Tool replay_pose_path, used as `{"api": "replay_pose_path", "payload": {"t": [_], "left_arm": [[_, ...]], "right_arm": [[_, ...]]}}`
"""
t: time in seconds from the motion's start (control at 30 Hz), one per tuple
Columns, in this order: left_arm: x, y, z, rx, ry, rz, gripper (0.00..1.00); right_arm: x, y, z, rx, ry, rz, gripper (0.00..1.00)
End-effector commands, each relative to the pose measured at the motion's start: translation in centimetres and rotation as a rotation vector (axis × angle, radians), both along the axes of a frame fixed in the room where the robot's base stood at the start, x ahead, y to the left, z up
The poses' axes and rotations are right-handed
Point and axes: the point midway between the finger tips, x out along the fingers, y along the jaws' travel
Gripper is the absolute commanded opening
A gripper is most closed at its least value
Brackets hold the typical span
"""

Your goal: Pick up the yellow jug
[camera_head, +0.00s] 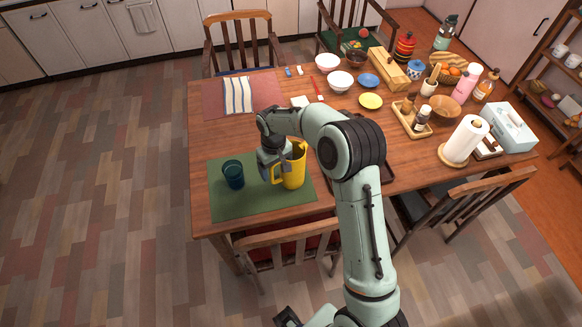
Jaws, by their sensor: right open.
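The yellow jug (295,173) stands upright on a green placemat (238,202) at the near left part of the wooden table. Its handle faces left. My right gripper (275,173) is open and points down at the handle side of the jug. The gripper and wrist hide part of the handle and rim, and I cannot tell whether the fingers touch it. A dark part at the bottom edge, which looks like my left gripper (288,318), is cut off, so its jaws cannot be read.
A dark blue cup (233,174) stands on the placemat just left of the jug. A reddish placemat (212,105) with a striped cloth (238,96) lies behind. Bowls, bottles and a paper towel roll (465,140) crowd the right side. A chair (290,245) stands at the near edge.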

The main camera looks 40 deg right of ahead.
Motion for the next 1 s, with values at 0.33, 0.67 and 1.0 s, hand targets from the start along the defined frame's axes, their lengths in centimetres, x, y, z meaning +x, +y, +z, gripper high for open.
{"api": "replay_pose_path", "payload": {"t": [0.33,0.67,1.0], "left_arm": [[0.00,0.00,0.00,0.000,0.000,0.000,0.47],[0.00,0.00,0.01,0.000,0.000,0.000,0.47],[0.02,0.00,0.06,0.000,0.000,0.000,0.47]], "right_arm": [[0.00,-0.01,-0.04,0.000,0.000,0.000,0.37],[0.07,-0.02,0.09,-0.001,-0.003,0.000,0.00],[0.09,-0.04,0.79,-0.002,-0.004,0.000,0.00]]}}
